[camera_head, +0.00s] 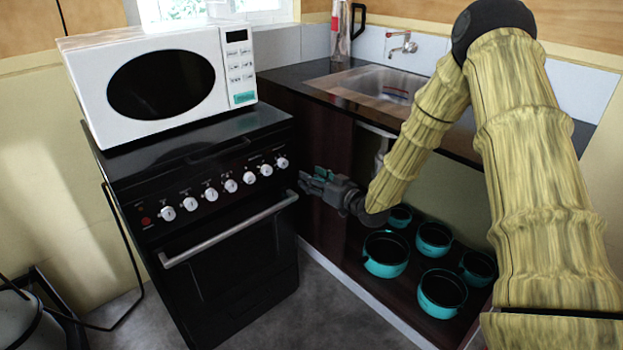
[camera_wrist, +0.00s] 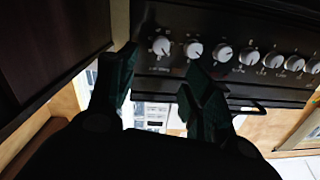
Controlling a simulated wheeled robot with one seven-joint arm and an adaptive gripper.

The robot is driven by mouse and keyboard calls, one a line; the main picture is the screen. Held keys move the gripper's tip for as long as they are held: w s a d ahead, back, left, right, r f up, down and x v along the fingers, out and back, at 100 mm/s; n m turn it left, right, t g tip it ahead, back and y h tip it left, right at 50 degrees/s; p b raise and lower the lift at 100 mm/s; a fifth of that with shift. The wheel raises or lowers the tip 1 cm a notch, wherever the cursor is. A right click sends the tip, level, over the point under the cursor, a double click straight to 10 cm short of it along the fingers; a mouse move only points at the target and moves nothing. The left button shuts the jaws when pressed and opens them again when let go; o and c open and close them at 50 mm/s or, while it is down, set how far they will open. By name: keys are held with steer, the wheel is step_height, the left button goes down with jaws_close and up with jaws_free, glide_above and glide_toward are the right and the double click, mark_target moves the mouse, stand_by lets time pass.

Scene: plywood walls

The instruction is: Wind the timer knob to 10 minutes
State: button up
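The black stove (camera_head: 230,240) has a row of several white knobs on its front panel. The rightmost knob (camera_head: 282,162) in the head view is nearest my gripper (camera_head: 304,179). I cannot tell which knob is the timer, as the markings are too small to read. In the wrist view, the leftmost knob (camera_wrist: 161,46) lies beyond the gap between my dark green fingers, and a second knob (camera_wrist: 194,50) is just past the right finger's tip. My gripper (camera_wrist: 158,72) is open and empty, apart from the knobs.
A white microwave (camera_head: 160,85) stands on the stove. The oven handle (camera_head: 230,230) juts out below the knobs. To the right, an open cabinet under the sink (camera_head: 380,85) holds several teal pots (camera_head: 386,254). The floor (camera_head: 320,310) in front of the stove is clear.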

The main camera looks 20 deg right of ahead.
mark_target(285, 165)
steer(key=shift+f, duration=0.15)
steer(key=w+a+b, duration=0.1)
steer(key=w+b, duration=0.1)
steer(key=w, duration=0.1)
steer(key=w+a+n+b, duration=0.1)
steer(key=w+a+b, duration=0.1)
steer(key=w+b, duration=0.1)
steer(key=w+a+n+b, duration=0.1)
steer(key=w+b, duration=0.1)
steer(key=w, duration=0.2)
steer(key=shift+a+f+b, duration=0.15)
steer(key=shift+a+b, duration=0.1)
steer(key=shift+b, duration=0.05)
stand_by(0.3)
steer(key=c, duration=1)
steer(key=shift+c, duration=0.2)
steer(key=shift+n, duration=0.7)
stand_by(1.1)
steer(key=o, duration=1)
